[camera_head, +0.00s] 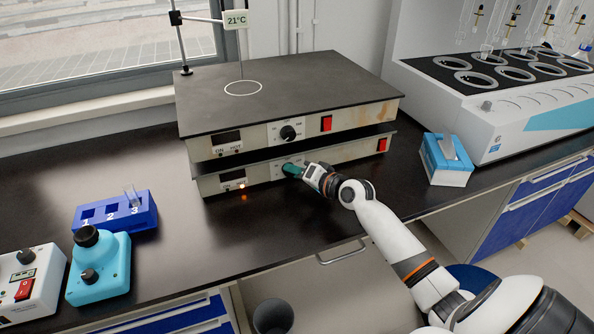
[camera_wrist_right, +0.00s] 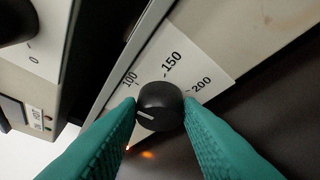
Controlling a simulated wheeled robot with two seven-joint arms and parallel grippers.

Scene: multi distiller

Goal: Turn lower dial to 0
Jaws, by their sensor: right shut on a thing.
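The lower dial (camera_wrist_right: 160,106) is a black knob on the lower hot plate's white scale panel (camera_wrist_right: 190,60). Marks 100, 150 and 200 show above it in the right wrist view. Its white pointer line points to the lower left, away from those marks; the number there is hidden. My right gripper (camera_head: 290,170) reaches the lower hot plate (camera_head: 262,172) from the right in the head view. Its green fingers (camera_wrist_right: 160,112) are shut on the dial's two sides, and they hide the dial in the head view. My left gripper is not in view.
The upper hot plate (camera_head: 290,90) sits directly above, with its own black dial (camera_head: 288,132) and red switch (camera_head: 326,123). An orange light (camera_head: 243,184) glows on the lower plate. A blue rack (camera_head: 118,212) and turquoise device (camera_head: 98,268) stand left; a blue-white box (camera_head: 446,160) stands right.

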